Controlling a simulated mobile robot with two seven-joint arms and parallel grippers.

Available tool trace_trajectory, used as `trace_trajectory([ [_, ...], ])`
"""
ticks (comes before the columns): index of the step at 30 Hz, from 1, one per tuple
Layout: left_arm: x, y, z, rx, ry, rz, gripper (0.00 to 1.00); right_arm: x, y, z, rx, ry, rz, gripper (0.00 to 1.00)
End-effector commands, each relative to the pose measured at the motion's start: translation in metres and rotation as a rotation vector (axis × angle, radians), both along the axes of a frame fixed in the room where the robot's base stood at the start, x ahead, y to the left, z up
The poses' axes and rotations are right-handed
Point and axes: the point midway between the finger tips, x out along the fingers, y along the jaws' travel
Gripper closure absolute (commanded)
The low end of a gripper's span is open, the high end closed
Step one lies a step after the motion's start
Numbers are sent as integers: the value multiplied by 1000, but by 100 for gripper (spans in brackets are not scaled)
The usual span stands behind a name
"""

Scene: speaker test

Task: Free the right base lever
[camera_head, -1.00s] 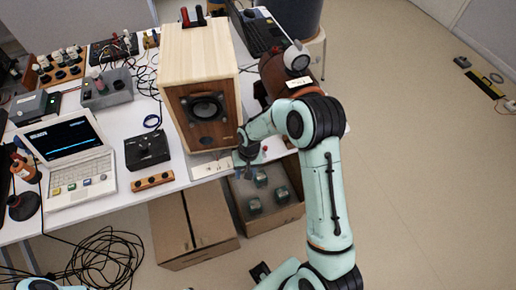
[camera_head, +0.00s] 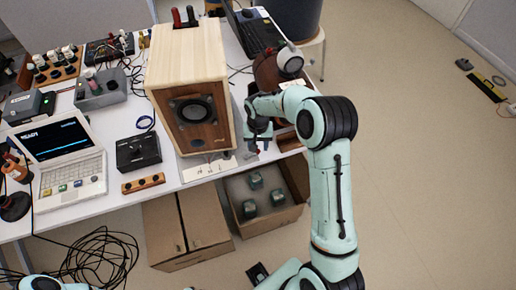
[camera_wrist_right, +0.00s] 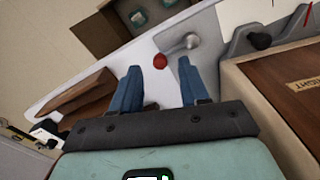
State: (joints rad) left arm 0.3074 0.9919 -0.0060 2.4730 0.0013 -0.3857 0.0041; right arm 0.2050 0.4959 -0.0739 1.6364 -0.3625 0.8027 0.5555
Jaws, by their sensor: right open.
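The lever is silver with a round red knob (camera_wrist_right: 160,61), on a grey plate (camera_wrist_right: 208,32) beside the speaker in the right wrist view. My right gripper (camera_wrist_right: 160,72) is open, its two blue fingers apart. The red knob shows in line with the gap between the fingertips; whether it lies between them or beyond cannot be told. The wooden speaker (camera_head: 188,90) stands on the table in the head view, with my right gripper (camera_head: 257,148) close to its right front corner. The speaker's side (camera_wrist_right: 290,100) carries a label at the wrist view's right. My left gripper is out of view.
A black knob (camera_wrist_right: 260,41) sits near the speaker. An open cardboard box (camera_head: 265,222) with blocks stands under the table edge. A laptop (camera_head: 65,155), a black control box (camera_head: 138,151) and cables crowd the table's left. The floor at right is mostly clear.

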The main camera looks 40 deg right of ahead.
Motion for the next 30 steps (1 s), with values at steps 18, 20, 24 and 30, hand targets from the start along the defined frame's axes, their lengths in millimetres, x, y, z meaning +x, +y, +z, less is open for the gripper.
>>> trace_trajectory([
  [18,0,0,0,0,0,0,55,0,0,-27,0,0,0,72],
  [20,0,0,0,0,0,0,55,0,0,-27,0,0,0,91],
  [24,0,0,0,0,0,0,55,0,0,-27,0,0,0,100],
  [30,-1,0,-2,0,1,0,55,-1,0,-27,0,0,-17,100],
])
